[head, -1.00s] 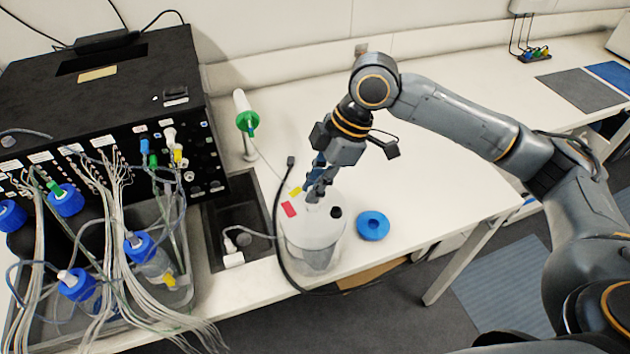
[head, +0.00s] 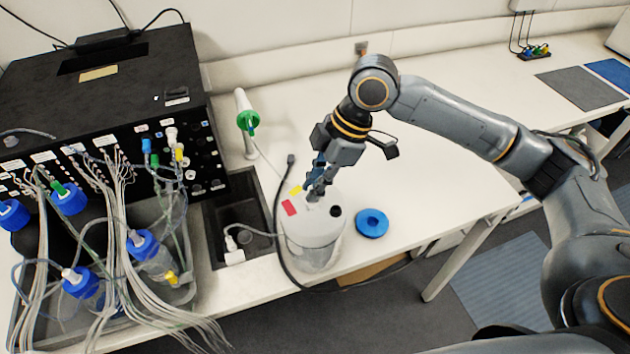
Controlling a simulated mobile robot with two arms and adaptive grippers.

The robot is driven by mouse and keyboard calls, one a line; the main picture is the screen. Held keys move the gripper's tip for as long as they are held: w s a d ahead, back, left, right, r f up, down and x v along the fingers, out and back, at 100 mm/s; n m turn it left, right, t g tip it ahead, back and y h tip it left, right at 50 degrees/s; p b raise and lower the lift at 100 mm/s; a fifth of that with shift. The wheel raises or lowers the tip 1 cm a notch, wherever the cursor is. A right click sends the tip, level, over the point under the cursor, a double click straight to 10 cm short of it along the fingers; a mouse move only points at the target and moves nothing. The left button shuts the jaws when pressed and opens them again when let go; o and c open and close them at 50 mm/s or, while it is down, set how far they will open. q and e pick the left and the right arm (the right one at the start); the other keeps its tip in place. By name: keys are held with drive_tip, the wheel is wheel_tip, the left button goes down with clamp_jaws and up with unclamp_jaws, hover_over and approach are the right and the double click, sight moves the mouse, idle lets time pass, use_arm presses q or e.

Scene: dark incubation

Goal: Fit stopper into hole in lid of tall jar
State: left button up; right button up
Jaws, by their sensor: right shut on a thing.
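The tall jar (head: 313,246) is a translucent white vessel with a pale lid near the bench's front edge. Its lid carries a red label (head: 289,208), a yellow label (head: 296,190) and a black round spot (head: 335,211), which may be a plug or a hole. My right gripper (head: 313,200) points down at the lid, its fingers closed just over the lid's middle. What it grips is small and mostly hidden by the fingers; I cannot tell whether it is inside a hole. My left gripper is not in view.
A black cable (head: 277,230) loops around the jar's left side. A black device (head: 110,110) with tubes and blue-capped bottles (head: 150,255) fills the left. A white-and-green stand (head: 247,122) stands behind.

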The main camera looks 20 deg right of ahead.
drive_tip(key=shift+f, duration=1.4)
drive_tip(key=o, duration=0.9)
drive_tip(key=shift+r, duration=0.1)
drive_tip(key=v, duration=1.2)
